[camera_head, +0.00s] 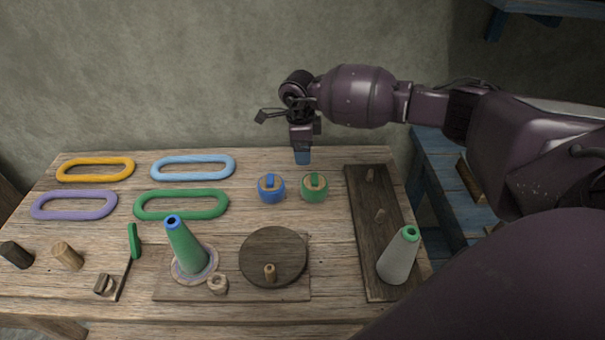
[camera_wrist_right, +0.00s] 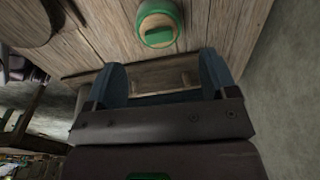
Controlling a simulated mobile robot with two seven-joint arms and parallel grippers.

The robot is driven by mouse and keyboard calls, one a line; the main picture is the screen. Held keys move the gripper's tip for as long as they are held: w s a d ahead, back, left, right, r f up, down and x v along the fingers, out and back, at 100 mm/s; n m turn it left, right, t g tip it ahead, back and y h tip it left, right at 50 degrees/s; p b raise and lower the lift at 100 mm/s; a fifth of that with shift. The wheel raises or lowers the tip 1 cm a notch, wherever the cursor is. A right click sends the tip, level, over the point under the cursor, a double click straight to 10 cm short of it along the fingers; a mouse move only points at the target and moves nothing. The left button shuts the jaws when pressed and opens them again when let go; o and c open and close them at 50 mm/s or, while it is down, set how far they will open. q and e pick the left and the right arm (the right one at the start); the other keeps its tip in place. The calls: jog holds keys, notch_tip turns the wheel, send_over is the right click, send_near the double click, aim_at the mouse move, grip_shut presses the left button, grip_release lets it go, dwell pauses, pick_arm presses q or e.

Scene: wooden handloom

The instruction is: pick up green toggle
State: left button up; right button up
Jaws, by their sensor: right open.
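The round green toggle (camera_head: 314,187), with a green bar across its wooden top, stands on the table near the middle, just right of a similar blue one (camera_head: 271,188). My right gripper (camera_head: 302,157) hangs above the table's back part, behind the green toggle and apart from it. In the right wrist view the green toggle (camera_wrist_right: 159,24) shows beyond the fingertips, not between them. There the blue fingers of my right gripper (camera_wrist_right: 165,72) are spread with nothing between them. My left gripper is not in view.
A green lever (camera_head: 134,241) stands at the front left. Yellow, light blue, purple and green (camera_head: 181,204) oval rings lie at the back left. A green cone (camera_head: 186,246), a dark disc (camera_head: 273,256) and a dark pegged board (camera_head: 377,235) with a grey cone (camera_head: 399,257) occupy the front and right.

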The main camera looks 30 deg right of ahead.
aim_at(315, 178)
jog(key=shift+n+g+h, duration=0.3)
jog(key=shift+g+h, duration=0.1)
jog(key=f, duration=0.3)
jog(key=s+d+f+b, duration=0.1)
jog(key=f, duration=0.3)
jog(key=s+d+f, duration=0.1)
jog(key=f, duration=0.2)
jog(key=shift+s+d+f, duration=0.1)
jog(key=shift+d+f, duration=0.1)
jog(key=c, duration=0.6)
jog(key=o, duration=0.6)
jog(key=shift+r, duration=0.15)
